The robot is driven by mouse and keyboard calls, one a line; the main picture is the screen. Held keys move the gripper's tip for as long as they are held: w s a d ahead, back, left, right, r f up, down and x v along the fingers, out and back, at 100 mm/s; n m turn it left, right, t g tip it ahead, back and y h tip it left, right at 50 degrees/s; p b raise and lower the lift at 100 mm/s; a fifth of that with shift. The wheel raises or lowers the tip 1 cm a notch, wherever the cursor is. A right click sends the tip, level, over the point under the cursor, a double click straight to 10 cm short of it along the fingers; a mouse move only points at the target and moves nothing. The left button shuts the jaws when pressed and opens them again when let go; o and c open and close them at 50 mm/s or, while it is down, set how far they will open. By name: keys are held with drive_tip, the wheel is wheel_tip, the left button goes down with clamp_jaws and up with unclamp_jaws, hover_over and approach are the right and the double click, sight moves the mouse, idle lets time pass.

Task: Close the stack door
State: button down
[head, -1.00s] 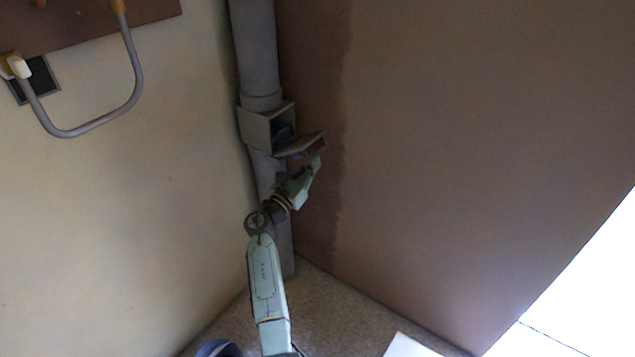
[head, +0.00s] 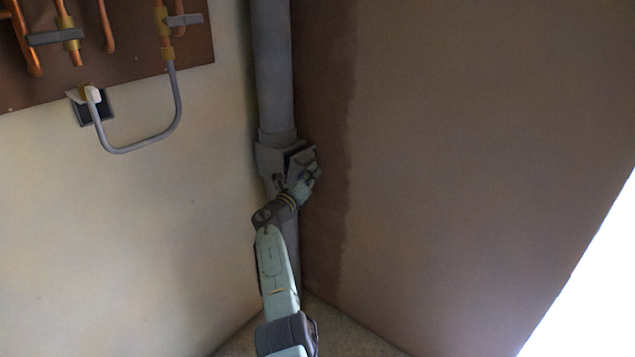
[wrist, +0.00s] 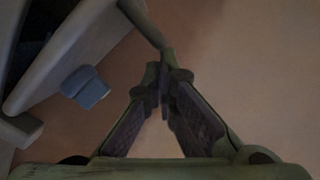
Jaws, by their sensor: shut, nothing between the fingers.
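The stack door (wrist: 68,57) is a grey flap on the box-like opening (head: 270,160) of the grey vertical pipe in the corner. In the head view it is tilted up close to the box, mostly hidden behind my gripper, with a dark gap showing at the top. In the wrist view it lies at upper left, with the dark interior beyond it and a small blue-grey tab (wrist: 86,87) beside it. My gripper (head: 310,160) is shut and empty at the door's right side. Its fingertips (wrist: 163,78) meet right of the tab; whether they touch the door I cannot tell.
The grey pipe (head: 272,70) runs up the corner between a cream wall (head: 130,230) and a brown plaster wall (head: 450,150). Copper pipes with valves sit on a brown board (head: 110,55) at upper left, with a grey looped hose (head: 135,148) below. The space right of the pipe is clear.

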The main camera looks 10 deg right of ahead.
drive_tip(key=shift+w+a+r+b, duration=0.4)
drive_tip(key=shift+w+a+r, duration=0.15)
drive_tip(key=shift+w+r, duration=0.25)
